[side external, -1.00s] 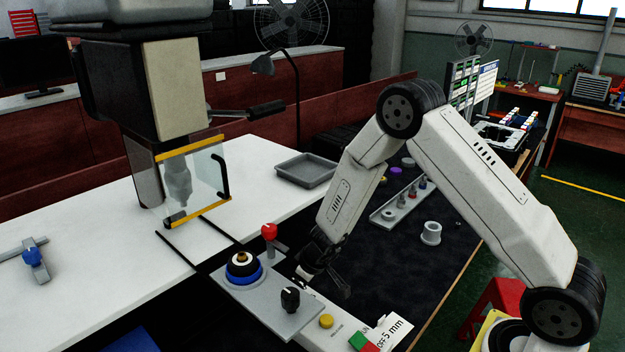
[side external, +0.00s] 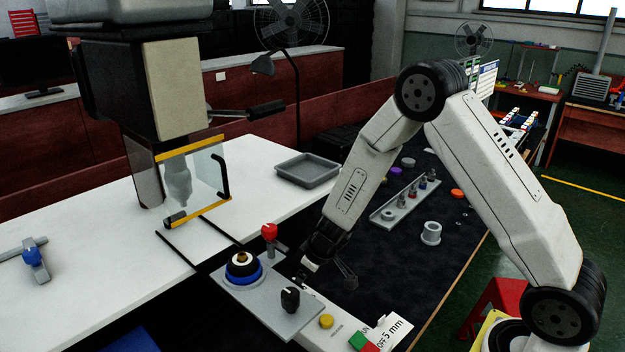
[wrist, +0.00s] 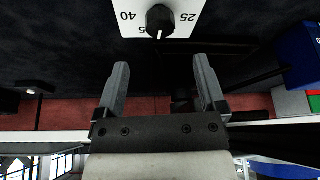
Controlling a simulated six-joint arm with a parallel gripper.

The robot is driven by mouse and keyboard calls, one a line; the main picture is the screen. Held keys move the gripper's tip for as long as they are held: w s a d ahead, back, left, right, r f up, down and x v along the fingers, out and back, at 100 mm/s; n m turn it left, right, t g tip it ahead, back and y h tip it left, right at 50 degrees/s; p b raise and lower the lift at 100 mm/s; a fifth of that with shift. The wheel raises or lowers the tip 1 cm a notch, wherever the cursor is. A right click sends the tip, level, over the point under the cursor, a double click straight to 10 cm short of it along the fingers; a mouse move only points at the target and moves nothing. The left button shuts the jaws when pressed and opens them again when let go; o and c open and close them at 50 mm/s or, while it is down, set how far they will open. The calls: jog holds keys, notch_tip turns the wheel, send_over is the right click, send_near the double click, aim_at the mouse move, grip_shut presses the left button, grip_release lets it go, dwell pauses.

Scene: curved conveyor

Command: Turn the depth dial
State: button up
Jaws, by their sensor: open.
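The dial is a black knob (wrist: 160,20) with a white pointer line, on a white plate (wrist: 185,8) with the numbers 40 and 25 and a partly covered number between them. It is at the top of the wrist view, beyond my fingertips and apart from them. My gripper (wrist: 160,72) is open, with nothing between its fingers. In the side view my gripper (side external: 345,274) hangs above the dark bench, right of the grey control panel (side external: 262,305). A black knob (side external: 290,299) stands on that panel; I cannot tell if it is the same dial.
A red-topped lever (side external: 269,232), a blue-ringed knob (side external: 243,267) and a yellow button (side external: 326,321) stand near my gripper. Green and red buttons (side external: 364,342) sit by a "5 mm" card (side external: 393,332). A grey fixture strip (side external: 405,205) lies behind on the dark bench.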

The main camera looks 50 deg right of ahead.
jog(key=shift+w+d+n+g+y, duration=0.15)
jog(key=shift+d+n+y, duration=0.2)
jog(key=shift+n, duration=0.65)
jog(key=shift+w+d+n+g+y, duration=0.2)
jog(key=shift+n+y, duration=0.1)
jog(key=shift+n, duration=0.7)
jog(key=shift+w+d+n+g+y, duration=0.15)
jog(key=shift+d+n+y, duration=0.2)
jog(key=shift+n, duration=0.65)
jog(key=shift+a+f, duration=0.1)
jog(key=shift+f, duration=0.1)
jog(key=shift+x, duration=3.8)
grip_shut()
